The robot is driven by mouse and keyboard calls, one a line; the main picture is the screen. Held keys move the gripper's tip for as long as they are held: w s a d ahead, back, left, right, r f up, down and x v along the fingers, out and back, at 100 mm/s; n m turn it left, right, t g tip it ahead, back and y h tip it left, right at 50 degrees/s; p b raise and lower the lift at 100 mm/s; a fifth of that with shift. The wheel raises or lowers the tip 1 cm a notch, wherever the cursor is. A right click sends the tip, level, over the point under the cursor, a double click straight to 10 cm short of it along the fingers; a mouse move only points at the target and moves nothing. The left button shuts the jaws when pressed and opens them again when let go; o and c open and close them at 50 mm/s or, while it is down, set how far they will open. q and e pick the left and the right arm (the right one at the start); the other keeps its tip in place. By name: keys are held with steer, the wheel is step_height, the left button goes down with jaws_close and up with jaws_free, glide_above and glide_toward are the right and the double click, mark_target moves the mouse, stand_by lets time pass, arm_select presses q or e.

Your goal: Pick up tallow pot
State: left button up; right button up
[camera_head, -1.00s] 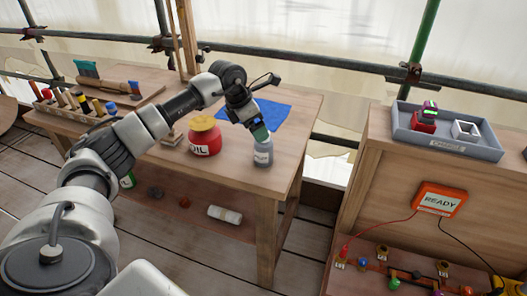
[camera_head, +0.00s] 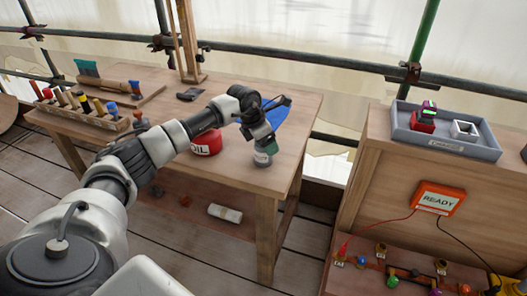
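A small grey jar (camera_head: 262,159) with a pale label stands upright at the front right of the wooden workbench. Its label is too small to read, so I cannot confirm that it is the tallow pot. My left gripper (camera_head: 264,146) points down over the jar and covers its upper part. Dark green shows at the fingertips. I cannot tell whether the fingers are closed on the jar. A red oil can (camera_head: 205,144) stands to the left, partly behind my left arm. My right gripper is not in view.
A blue cloth (camera_head: 275,115) lies behind the gripper on the workbench (camera_head: 292,125). A tool rack (camera_head: 95,118) stands at the left. A grey tray (camera_head: 470,146) and an orange READY box (camera_head: 438,198) are on the right-hand bench. A white roll (camera_head: 225,213) lies on the lower shelf.

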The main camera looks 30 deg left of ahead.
arm_select(q)
steer(key=c, duration=0.7)
steer(key=shift+r, duration=0.1)
